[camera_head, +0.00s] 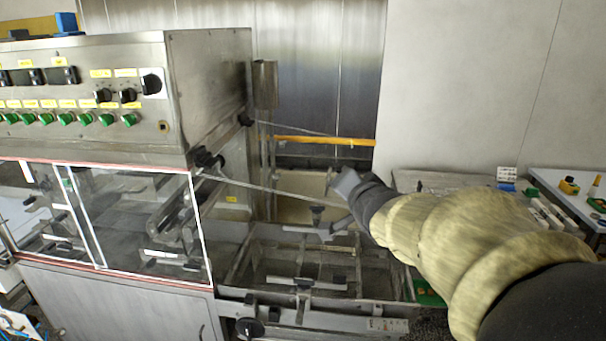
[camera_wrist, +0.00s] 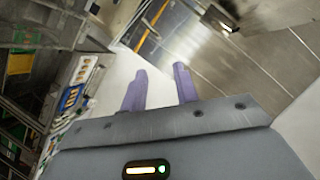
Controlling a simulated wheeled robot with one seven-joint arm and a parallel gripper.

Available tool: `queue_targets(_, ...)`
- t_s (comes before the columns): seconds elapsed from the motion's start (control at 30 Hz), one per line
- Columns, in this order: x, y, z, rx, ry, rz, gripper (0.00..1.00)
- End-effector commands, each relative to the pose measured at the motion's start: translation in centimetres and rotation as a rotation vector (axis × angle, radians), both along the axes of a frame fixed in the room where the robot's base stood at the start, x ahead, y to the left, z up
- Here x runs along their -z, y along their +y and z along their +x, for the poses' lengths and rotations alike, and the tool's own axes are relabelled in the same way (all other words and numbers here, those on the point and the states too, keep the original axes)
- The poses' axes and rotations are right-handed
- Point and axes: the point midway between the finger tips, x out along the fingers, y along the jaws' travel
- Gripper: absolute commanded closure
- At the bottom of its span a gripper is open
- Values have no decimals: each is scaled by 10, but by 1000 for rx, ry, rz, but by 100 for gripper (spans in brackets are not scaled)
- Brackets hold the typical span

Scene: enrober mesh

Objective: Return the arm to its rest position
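My arm reaches in from the lower right of the head view, covered in a tan sleeve, with a dark wrist. My gripper (camera_head: 340,200) is over the open frame section of the enrober machine (camera_head: 205,100), and its fingertips are partly hard to make out there. In the wrist view my gripper (camera_wrist: 160,88) shows two purple fingers spread apart, with a clear gap and nothing between them.
The machine's control panel and red-edged clear guard (camera_head: 130,215) stand at left. A thin metal rod (camera_head: 270,187) crosses near my gripper. A yellow bar (camera_head: 325,141) runs behind it. A white table (camera_head: 560,183) with small items stands at right, beside a pale wall (camera_head: 460,85).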

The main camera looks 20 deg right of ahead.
Motion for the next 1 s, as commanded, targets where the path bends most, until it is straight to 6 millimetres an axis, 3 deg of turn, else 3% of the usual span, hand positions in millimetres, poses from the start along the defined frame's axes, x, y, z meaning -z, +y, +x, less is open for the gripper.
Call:
queue_targets(0.13,5,1,0,-1,14,-7,70)
queue_targets(0.23,21,4,-3,-7,68,-39,70)
queue_targets(0.47,104,26,-26,-98,360,-202,70)
queue_targets(0.67,178,54,-70,-283,657,-347,70)
queue_targets(0.8,221,77,-111,-467,850,-428,70)
queue_targets(1.0,254,99,-156,-686,1012,-488,70)
